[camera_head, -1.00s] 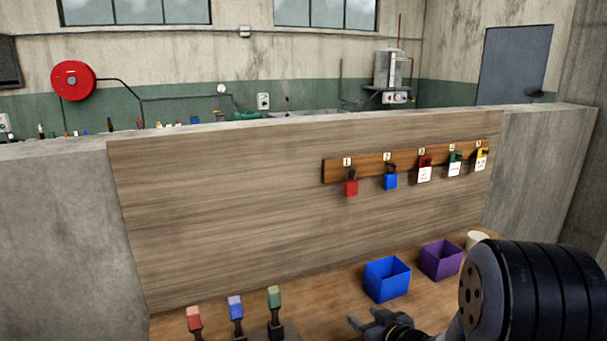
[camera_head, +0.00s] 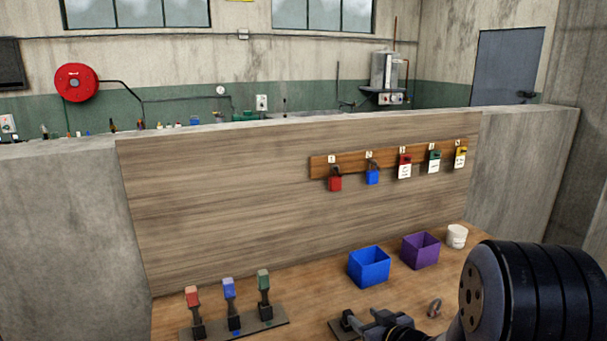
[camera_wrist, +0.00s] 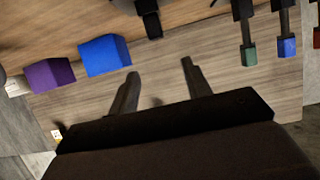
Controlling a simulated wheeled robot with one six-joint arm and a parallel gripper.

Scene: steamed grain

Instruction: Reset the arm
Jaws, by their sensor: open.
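My gripper (camera_head: 362,322) is low over the front of the wooden table in the head view, with my arm at the lower right. Its two fingers stand apart and empty in the wrist view (camera_wrist: 160,85). Nothing shows between the fingertips. Part of the gripper is cut off by the bottom edge of the head view.
A blue box (camera_head: 369,268), a purple box (camera_head: 420,252) and a white cup (camera_head: 457,236) stand behind my gripper. Red, blue and green-topped levers (camera_head: 232,305) stand on a plate at left. A wooden panel (camera_head: 250,210) with hanging padlocks closes the back.

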